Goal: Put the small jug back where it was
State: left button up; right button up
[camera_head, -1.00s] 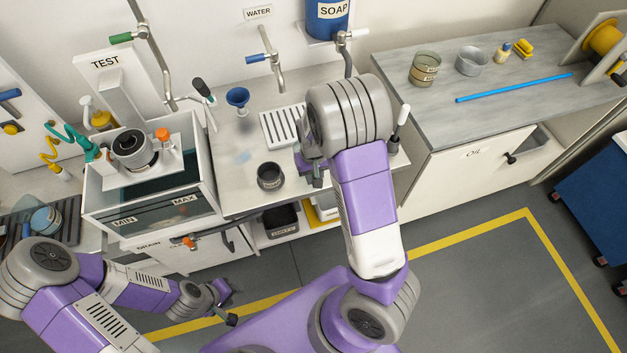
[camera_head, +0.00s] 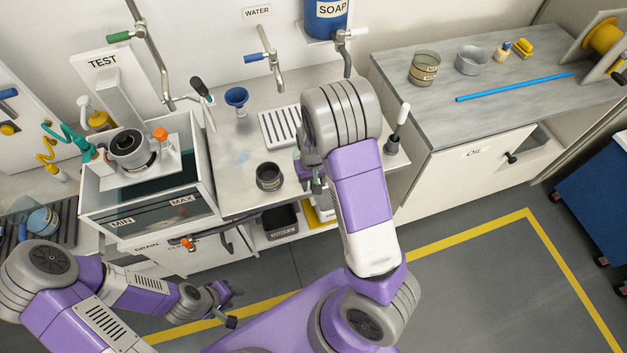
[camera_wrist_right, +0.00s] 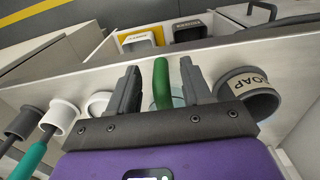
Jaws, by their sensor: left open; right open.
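My right gripper (camera_wrist_right: 160,74) is open low over the sink counter. A green upright handle (camera_wrist_right: 162,84) stands between its spread fingers, with a clear, glass-like rim behind it; this may be the small jug, but the gripper hides most of it. In the head view my right gripper (camera_head: 311,178) covers that spot. A dark round pot (camera_head: 269,177) stands to its left; in the wrist view a dark pot (camera_wrist_right: 247,94) marked SOAP is right of the fingers. My left gripper (camera_head: 228,304) is open and empty, low in front of the cabinets.
A white cup (camera_wrist_right: 98,103) and brush holders (camera_wrist_right: 61,116) stand left of the fingers in the wrist view. A drain rack (camera_head: 281,126) and blue funnel (camera_head: 236,97) are behind. The water tank (camera_head: 160,205) is left; the grey worktop (camera_head: 440,115) is right.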

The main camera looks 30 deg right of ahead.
jog(key=shift+r, duration=0.15)
jog(key=shift+r, duration=0.3)
notch_tip(320, 180, up, 11)
jog(key=p, duration=0.4)
jog(key=s+a+f+y, duration=0.1)
jog(key=s+a+f, duration=0.3)
jog(key=f, duration=0.4)
jog(key=s+a+f+y, duration=0.1)
jog(key=s+a+f, duration=0.35)
jog(key=f, duration=0.35)
jog(key=s+a+f+y, duration=0.2)
jog(key=s+a+f, duration=0.2)
jog(key=a, duration=0.4)
jog(key=shift+s+a+t, duration=0.25)
jog(key=shift+s+t, duration=0.05)
jog(key=shift+s, duration=0.6)
jog(key=shift+f, duration=0.15)
